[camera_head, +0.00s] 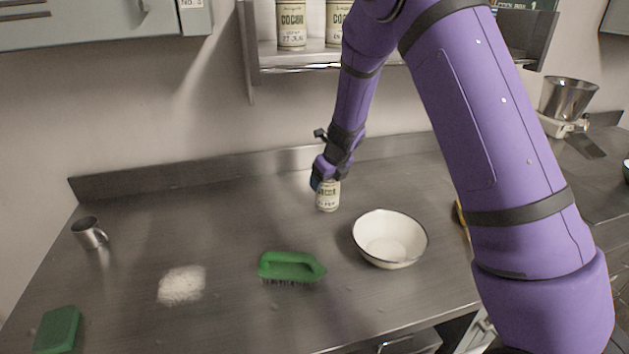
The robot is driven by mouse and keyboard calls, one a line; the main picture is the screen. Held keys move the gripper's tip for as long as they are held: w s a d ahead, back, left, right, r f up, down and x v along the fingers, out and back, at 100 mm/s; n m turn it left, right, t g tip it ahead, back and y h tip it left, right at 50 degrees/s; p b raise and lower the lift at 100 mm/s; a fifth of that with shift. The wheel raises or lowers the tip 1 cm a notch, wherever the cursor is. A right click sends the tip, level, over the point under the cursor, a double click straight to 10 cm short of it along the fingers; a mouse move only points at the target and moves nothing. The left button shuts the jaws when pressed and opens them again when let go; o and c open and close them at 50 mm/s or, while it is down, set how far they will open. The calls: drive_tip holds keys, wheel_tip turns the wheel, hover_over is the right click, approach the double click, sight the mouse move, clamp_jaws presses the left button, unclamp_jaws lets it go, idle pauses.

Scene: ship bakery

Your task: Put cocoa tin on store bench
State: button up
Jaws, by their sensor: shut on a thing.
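A small cream cocoa tin (327,198) with a printed label is upright at the back middle of the steel store bench (235,220). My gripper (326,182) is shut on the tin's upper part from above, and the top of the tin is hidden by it. The tin's base looks at or very near the bench surface; I cannot tell whether it touches.
A white bowl (390,238) stands just right of the tin, and a green brush (290,267) lies in front. A steel mug (90,233), white powder (182,285) and green sponge (57,330) are at left. Cocoa tins (291,25) stand on the wall shelf (310,60) above.

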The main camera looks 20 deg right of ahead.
drive_tip(key=shift+w+a+f, duration=0.2)
drive_tip(key=shift+w+f, duration=0.5)
drive_tip(key=shift+w, duration=0.65)
drive_tip(key=shift+w+a+f, duration=0.2)
drive_tip(key=shift+w+f, duration=0.55)
drive_tip(key=shift+w, duration=0.65)
drive_tip(key=shift+w+a+f, duration=0.2)
drive_tip(key=shift+w+f, duration=0.5)
drive_tip(key=shift+w, duration=0.65)
drive_tip(key=shift+f, duration=0.15)
drive_tip(key=o, duration=1.1)
drive_tip(key=shift+v, duration=3.95)
